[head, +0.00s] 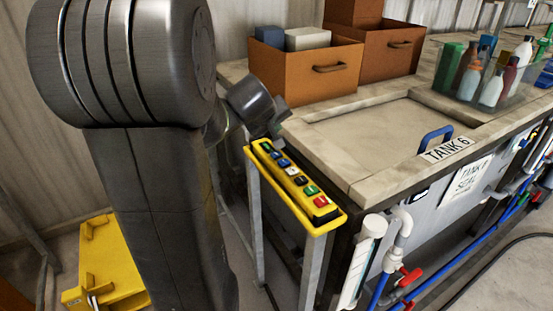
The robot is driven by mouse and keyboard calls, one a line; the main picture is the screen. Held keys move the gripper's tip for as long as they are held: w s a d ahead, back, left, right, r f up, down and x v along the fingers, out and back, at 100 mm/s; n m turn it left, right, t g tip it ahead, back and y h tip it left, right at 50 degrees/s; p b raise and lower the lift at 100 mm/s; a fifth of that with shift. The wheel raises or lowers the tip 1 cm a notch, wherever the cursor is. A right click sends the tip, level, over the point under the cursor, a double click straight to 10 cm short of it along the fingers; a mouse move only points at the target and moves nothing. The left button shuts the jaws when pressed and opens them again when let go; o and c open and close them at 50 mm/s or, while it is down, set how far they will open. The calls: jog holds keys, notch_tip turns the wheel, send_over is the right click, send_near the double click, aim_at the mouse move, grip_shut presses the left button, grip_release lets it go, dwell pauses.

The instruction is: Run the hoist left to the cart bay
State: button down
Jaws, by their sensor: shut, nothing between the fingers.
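A yellow control box (294,187) with a row of coloured push buttons sits on a grey post stand in front of the tank bench. The hoist is not in view, and no cart bay can be made out.
A closed tank lid (390,138) with a blue handle, labelled TANK 6, lies right of the box. Orange bins (305,68) and a clear tray of bottles (485,88) stand on the bench. Pipes with red valves (410,276) run along its front. A yellow frame (108,262) stands lower left.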

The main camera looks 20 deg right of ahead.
aim_at(275, 156)
notch_tip(275, 156, down, 6)
jog(key=b, duration=0.4)
jog(key=shift+r, duration=0.1)
jog(key=shift+b, duration=0.35)
dwell(1.4)
jog(key=shift+f+b, duration=0.4)
jog(key=shift+b, duration=0.05)
